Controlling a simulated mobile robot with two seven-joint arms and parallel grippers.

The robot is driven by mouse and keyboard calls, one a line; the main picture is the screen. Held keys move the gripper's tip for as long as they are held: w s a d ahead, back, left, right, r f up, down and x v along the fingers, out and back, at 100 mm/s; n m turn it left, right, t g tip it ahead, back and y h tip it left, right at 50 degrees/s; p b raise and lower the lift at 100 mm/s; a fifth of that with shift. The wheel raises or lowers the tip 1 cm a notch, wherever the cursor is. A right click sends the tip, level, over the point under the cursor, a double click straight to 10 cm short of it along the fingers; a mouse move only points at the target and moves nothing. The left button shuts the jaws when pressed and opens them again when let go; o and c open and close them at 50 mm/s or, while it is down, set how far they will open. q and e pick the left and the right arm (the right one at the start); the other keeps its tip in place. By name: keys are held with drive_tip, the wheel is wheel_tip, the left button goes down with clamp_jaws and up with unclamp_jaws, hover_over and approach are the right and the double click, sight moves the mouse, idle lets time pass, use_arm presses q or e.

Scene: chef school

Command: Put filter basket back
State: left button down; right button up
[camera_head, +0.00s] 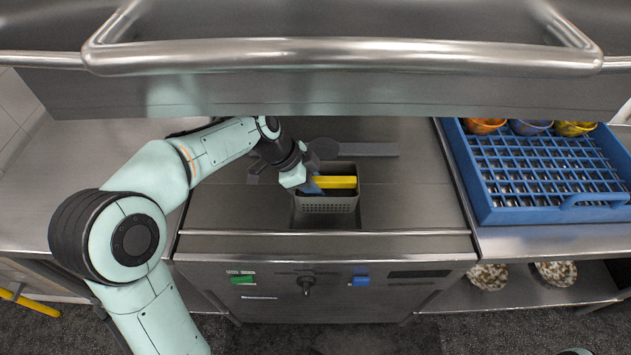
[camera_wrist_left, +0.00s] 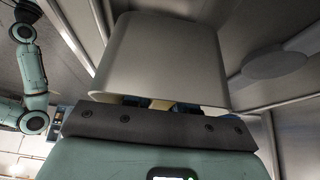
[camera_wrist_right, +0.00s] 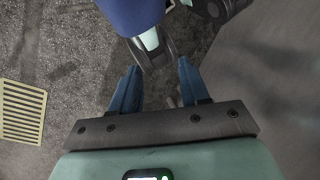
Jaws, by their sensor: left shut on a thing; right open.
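The filter basket (camera_head: 328,204) is a grey perforated box with a yellow handle bar across its top. It is over a dark rectangular recess (camera_head: 352,222) in the dishwasher's steel deck; I cannot tell whether it is in the recess or above it. My left gripper (camera_head: 314,184) is shut on the basket at its yellow handle. In the left wrist view the basket (camera_wrist_left: 165,55) fills the space before the gripper and hides most of the fingers. My right gripper (camera_wrist_right: 157,85) is open and empty, with the floor beyond it.
The dishwasher's raised steel hood and bar handle (camera_head: 340,52) hang over the deck. A blue dish rack (camera_head: 480,205) with several bowls stands on the right counter. Patterned plates (camera_head: 555,273) lie on the shelf below. The left counter (camera_head: 100,150) is clear.

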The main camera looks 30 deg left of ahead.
use_arm(q)
wheel_tip(320, 180, down, 5)
drive_tip(key=b, duration=0.3)
drive_tip(key=shift+r+b, duration=0.15)
drive_tip(key=shift+b, duration=0.2)
wheel_tip(320, 180, down, 4)
drive_tip(key=b, duration=0.4)
drive_tip(key=shift+f+b, duration=1)
drive_tip(key=shift+f, duration=0.15)
use_arm(e)
wheel_tip(320, 180, down, 9)
drive_tip(key=w+t, duration=0.1)
drive_tip(key=w, duration=0.1)
drive_tip(key=shift+d+r, duration=0.1)
use_arm(q)
drive_tip(key=c, duration=0.8)
unclamp_jaws()
drive_tip(key=shift+c, duration=0.2)
drive_tip(key=p+v, duration=0.2)
drive_tip(key=v, duration=1.1)
drive_tip(key=shift+a+r, duration=0.15)
drive_tip(key=shift+a, duration=0.05)
use_arm(e)
drive_tip(key=shift+s+r, duration=0.3)
drive_tip(key=shift+r, duration=0.25)
drive_tip(key=shift+s+r, duration=0.3)
drive_tip(key=shift+r, duration=0.2)
